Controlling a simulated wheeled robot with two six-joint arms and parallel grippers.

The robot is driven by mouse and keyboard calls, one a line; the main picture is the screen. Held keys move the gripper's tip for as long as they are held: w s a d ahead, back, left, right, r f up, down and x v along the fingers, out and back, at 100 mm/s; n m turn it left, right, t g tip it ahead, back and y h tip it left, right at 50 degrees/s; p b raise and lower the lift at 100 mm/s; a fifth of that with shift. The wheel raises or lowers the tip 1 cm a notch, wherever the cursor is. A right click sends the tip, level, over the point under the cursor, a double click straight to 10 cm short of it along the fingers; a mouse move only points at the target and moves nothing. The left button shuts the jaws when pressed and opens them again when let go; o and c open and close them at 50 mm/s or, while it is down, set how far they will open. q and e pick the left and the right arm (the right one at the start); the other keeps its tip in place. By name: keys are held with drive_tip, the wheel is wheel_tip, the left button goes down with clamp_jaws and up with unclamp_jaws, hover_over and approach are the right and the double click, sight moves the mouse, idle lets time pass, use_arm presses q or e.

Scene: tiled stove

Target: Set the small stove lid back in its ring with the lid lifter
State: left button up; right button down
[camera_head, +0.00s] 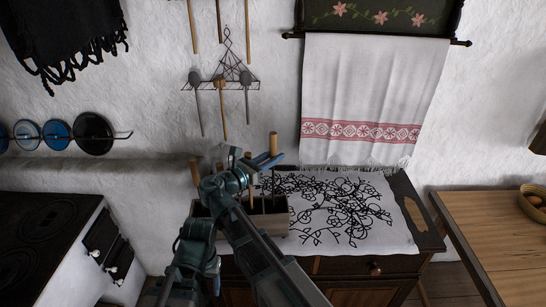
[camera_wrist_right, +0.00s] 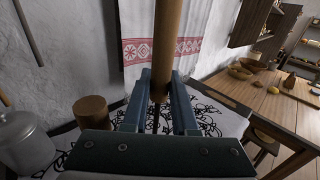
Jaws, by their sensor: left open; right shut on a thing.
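Several wooden handles stand in a box (camera_head: 270,222) on the cabinet. My right gripper (camera_head: 266,162) is at the box, shut on an upright wooden handle (camera_head: 273,143), which I take to be the lid lifter's. In the right wrist view the handle (camera_wrist_right: 165,40) stands between the fingers (camera_wrist_right: 160,100), and a thin dark rod runs down below it. Its lower end is hidden.
The black stove top (camera_head: 35,235) with round plates is at the far left. A white embroidered cloth (camera_head: 330,215) covers the cabinet. Another handle (camera_wrist_right: 93,110) stands close left of the right gripper. A wooden table (camera_head: 500,245) is at the right. Utensils hang on the wall.

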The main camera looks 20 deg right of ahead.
use_arm(q)
wheel_tip(320, 180, down, 6)
drive_tip(key=b, duration=0.5)
drive_tip(key=shift+f, duration=0.25)
use_arm(e)
wheel_tip(320, 180, down, 6)
drive_tip(key=shift+f, duration=0.25)
use_arm(q)
drive_tip(key=shift+f+b, duration=0.65)
drive_tip(key=shift+b, duration=0.25)
use_arm(e)
drive_tip(key=shift+f, duration=0.6)
use_arm(q)
drive_tip(key=shift+r, duration=0.1)
use_arm(e)
drive_tip(key=c, duration=0.6)
unclamp_jaws()
use_arm(q)
drive_tip(key=shift+a, duration=0.1)
